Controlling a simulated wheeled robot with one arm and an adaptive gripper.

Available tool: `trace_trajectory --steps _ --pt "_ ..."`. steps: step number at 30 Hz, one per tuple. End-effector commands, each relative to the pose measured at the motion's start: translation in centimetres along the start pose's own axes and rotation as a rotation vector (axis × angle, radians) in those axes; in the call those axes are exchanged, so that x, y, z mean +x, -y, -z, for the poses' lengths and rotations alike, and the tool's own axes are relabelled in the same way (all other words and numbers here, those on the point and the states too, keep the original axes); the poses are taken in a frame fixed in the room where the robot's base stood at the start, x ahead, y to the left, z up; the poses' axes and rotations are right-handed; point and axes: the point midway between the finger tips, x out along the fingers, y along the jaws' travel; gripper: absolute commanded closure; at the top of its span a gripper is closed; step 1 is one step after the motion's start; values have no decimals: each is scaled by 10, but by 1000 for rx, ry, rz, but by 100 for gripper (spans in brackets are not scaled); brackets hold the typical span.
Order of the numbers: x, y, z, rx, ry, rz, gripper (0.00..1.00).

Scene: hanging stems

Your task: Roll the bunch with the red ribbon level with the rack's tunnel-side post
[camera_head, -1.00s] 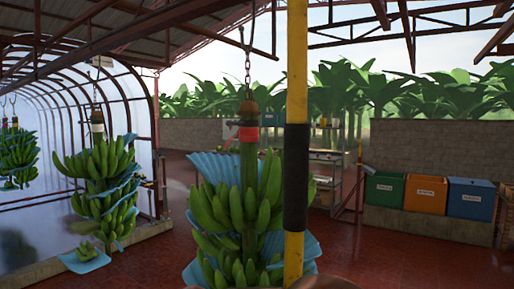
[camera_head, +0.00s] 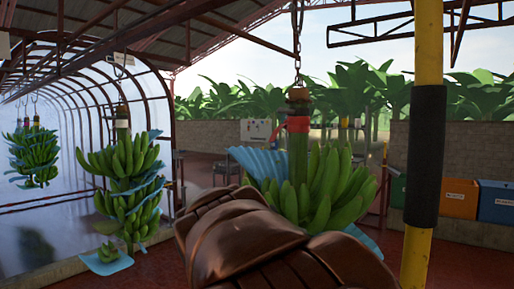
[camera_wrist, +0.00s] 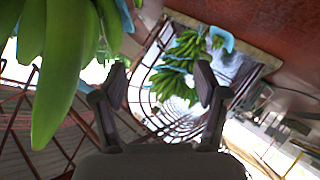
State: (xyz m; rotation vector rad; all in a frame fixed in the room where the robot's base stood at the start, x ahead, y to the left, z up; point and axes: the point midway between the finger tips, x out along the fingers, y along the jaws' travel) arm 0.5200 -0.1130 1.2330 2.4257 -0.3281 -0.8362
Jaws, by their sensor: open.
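The bunch with the red ribbon (camera_head: 325,185) hangs from a chain in the head view, right of the middle. Its ribbon (camera_head: 298,124) is wrapped around the stem top, and blue sheeting shows at its sides. A large brown shape close to the camera hides its lower left part. My gripper (camera_wrist: 160,85) shows in the wrist view, open, with nothing between its fingers. Large green bananas (camera_wrist: 62,60) hang close beside its left finger; I cannot tell whether they touch. Which post is the rack's tunnel-side post is not clear here.
A yellow post with a black sleeve (camera_head: 428,150) stands close at right. The arched tunnel (camera_head: 90,100) is at left. A white-ribboned bunch (camera_head: 125,180) and another bunch (camera_head: 35,158) hang there. An orange bin (camera_head: 459,198) and a blue bin (camera_head: 496,202) stand at far right.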

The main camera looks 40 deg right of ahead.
Motion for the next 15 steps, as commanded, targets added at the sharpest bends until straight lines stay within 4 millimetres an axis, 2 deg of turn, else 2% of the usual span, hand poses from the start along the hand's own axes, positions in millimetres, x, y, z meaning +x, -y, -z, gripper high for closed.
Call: trace_trajectory --steps 1,3,7,9,15 --pt "2 -11 22 -34 -60 -46 27" --pt "-1 -27 52 -82 -139 -108 27" --pt "-9 -62 99 -187 -253 -231 27" --pt "-10 -82 107 -240 -269 -285 27" --pt "-12 -138 113 -385 -264 -426 27"
